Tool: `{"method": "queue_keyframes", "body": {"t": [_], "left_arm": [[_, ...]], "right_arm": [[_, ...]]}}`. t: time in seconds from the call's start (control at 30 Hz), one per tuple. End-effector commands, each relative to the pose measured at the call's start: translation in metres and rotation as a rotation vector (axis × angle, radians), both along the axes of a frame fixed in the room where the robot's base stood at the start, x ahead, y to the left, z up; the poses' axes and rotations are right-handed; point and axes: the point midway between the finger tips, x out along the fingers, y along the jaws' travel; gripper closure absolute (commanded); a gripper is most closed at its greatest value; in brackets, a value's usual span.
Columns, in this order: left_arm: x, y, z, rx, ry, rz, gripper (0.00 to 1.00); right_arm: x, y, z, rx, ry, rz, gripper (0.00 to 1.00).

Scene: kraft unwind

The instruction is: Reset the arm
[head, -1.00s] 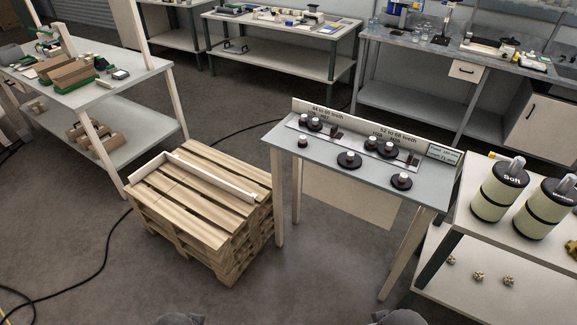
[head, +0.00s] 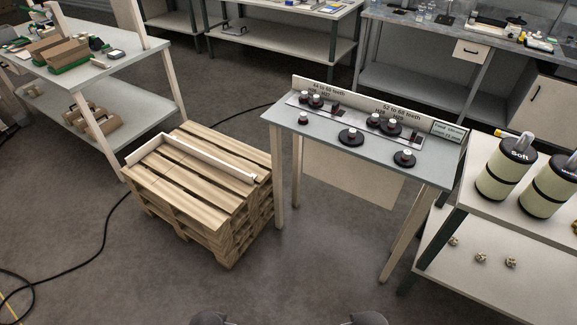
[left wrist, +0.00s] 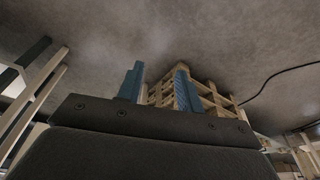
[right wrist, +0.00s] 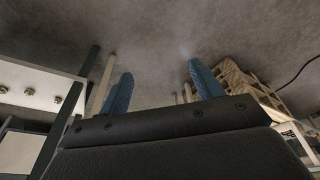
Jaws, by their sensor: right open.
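My left gripper (left wrist: 157,88) shows in the left wrist view with two blue fingers apart and nothing between them. My right gripper (right wrist: 160,88) shows in the right wrist view with its blue fingers wider apart and nothing between them. Both point over the grey floor, and neither touches anything that I can see. In the head view the grippers are out of sight. Only two dark rounded parts of mine show at the bottom edge.
A narrow gear table (head: 325,128) with several black gears stands ahead. A pallet stack (head: 190,215) is to its left. At right a shelf table (head: 465,165) holds rollers (head: 506,168). A workbench (head: 105,68) is far left. The near floor is clear.

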Motion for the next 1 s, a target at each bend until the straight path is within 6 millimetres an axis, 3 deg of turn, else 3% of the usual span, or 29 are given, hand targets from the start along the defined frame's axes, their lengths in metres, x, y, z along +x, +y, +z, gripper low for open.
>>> {"method": "queue_keyframes", "body": {"t": [0.03,0.2,0.4,0.5,0.6,0.7,1.0], "left_arm": [[-0.003,-0.001,-0.041,0.000,0.014,-0.002,0.64],[-0.018,-0.004,-0.145,-0.003,0.041,-0.005,0.64],[-0.049,-0.006,-0.258,-0.005,0.070,-0.011,0.64],[-0.066,-0.006,-0.299,-0.006,0.082,-0.012,0.64],[-0.079,-0.005,-0.326,-0.006,0.089,-0.014,0.64],[-0.085,-0.005,-0.340,-0.007,0.091,-0.014,0.64],[-0.087,-0.005,-0.343,-0.007,0.092,-0.015,0.64]], "right_arm": [[-0.003,0.001,-0.041,0.000,0.015,0.002,0.35],[-0.018,0.004,-0.145,0.003,0.041,0.005,0.35],[-0.049,0.006,-0.258,0.005,0.070,0.011,0.35],[-0.066,0.005,-0.299,0.006,0.082,0.012,0.35],[-0.078,0.005,-0.326,0.006,0.089,0.014,0.35],[-0.085,0.005,-0.340,0.007,0.091,0.015,0.35],[-0.087,0.005,-0.343,0.007,0.092,0.015,0.35]]}}
